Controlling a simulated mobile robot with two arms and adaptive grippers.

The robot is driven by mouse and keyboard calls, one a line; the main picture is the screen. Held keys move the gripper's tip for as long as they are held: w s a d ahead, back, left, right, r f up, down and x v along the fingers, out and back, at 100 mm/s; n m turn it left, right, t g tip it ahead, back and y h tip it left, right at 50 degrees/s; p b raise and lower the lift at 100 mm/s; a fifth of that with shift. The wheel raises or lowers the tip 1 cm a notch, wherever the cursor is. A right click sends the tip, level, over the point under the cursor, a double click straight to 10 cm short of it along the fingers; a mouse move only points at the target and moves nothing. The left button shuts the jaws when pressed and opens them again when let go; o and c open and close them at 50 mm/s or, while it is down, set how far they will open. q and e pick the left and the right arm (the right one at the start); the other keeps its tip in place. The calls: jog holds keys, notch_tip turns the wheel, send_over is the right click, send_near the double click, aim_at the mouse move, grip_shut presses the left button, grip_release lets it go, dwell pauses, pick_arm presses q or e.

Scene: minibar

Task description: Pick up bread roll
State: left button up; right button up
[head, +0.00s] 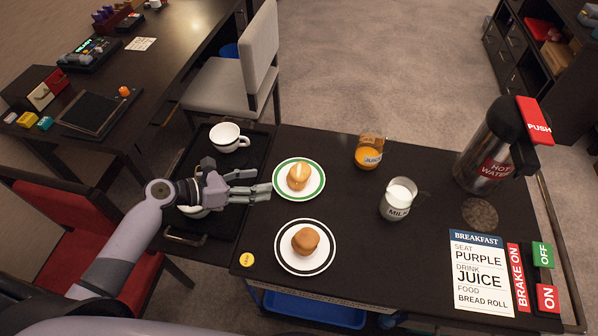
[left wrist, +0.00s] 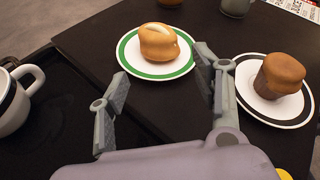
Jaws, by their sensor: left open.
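The bread roll (head: 298,176) is golden with a pale split on top. It sits on a green-rimmed white plate (head: 277,190) on the dark cart top. My left gripper (head: 263,182) is open and empty at the left edge of this plate, its fingers pointing right toward the roll. In the left wrist view the roll (left wrist: 159,42) lies beyond and between the two open fingertips (left wrist: 163,68), apart from them. My right gripper is not in view.
A brown muffin (head: 306,240) sits on a black-rimmed plate (head: 283,261) nearer me. An orange juice glass (head: 368,155), a milk jug (head: 396,203) and a hot water flask (head: 487,150) stand to the right. A white cup (head: 226,136) is on a black tray (head: 221,228) behind my left arm.

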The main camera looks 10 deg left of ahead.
aim_at(290, 177)
pick_arm(q)
jog(key=x, duration=0.5)
jog(key=shift+w+d+f, duration=0.1)
jog(key=shift+w, duration=0.15)
jog(key=shift+p+x, duration=0.3)
jog(key=shift+x, duration=0.55)
jog(key=x, duration=0.4)
jog(key=shift+w+d+f, duration=0.1)
jog(key=shift+w+d, duration=0.1)
jog(key=shift+d, duration=0.1)
jog(key=shift+s, duration=0.1)
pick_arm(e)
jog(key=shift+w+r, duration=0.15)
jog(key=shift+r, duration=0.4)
pick_arm(q)
jog(key=shift+c, duration=0.5)
jog(key=c, duration=0.7)
